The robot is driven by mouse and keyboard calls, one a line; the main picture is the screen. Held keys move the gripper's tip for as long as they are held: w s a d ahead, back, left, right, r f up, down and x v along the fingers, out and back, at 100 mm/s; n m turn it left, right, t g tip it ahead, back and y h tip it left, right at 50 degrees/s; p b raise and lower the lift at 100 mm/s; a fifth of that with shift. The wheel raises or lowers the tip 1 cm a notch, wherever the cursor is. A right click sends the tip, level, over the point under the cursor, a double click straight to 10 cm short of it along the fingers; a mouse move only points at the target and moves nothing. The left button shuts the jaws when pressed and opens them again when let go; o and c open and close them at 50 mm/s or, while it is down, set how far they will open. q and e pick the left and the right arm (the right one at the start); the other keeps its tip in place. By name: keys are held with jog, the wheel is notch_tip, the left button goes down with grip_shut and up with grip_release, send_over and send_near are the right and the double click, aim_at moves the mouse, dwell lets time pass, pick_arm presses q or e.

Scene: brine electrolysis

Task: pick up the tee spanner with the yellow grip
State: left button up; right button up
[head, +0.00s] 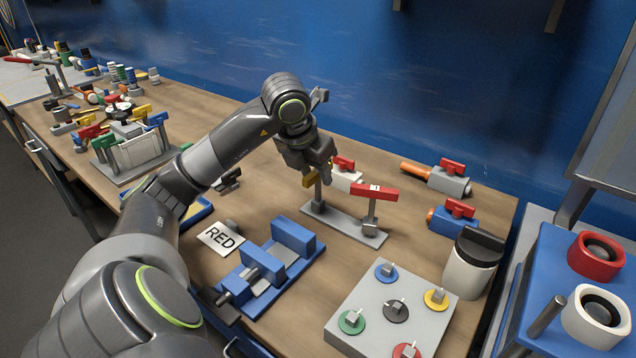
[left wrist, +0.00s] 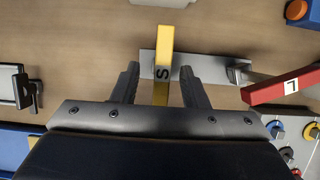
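The tee spanner with the yellow grip (head: 309,182) stands at the left end of a grey rack plate (head: 345,224). My left gripper (head: 316,172) is at the yellow grip. In the left wrist view its two fingers (left wrist: 160,78) are open, one on each side of the bar, with gaps showing on both sides. Most of the yellow grip is hidden by the gripper in the head view. A second tee spanner with a red grip (head: 374,192) marked L stands at the rack's right end. My right gripper is not in view.
A white valve with a red handle (head: 346,175) is close behind the left gripper. A blue vice (head: 268,265), a RED card (head: 221,238) and a grey block with coloured discs (head: 392,310) lie nearer. Two more red-handled valves (head: 450,178) (head: 453,218) lie to the right.

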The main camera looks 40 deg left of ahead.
aim_at(320, 198)
pick_arm(q)
jog(key=x, duration=0.4)
jog(key=shift+d+f, duration=0.1)
jog(key=shift+f, duration=0.05)
grip_shut()
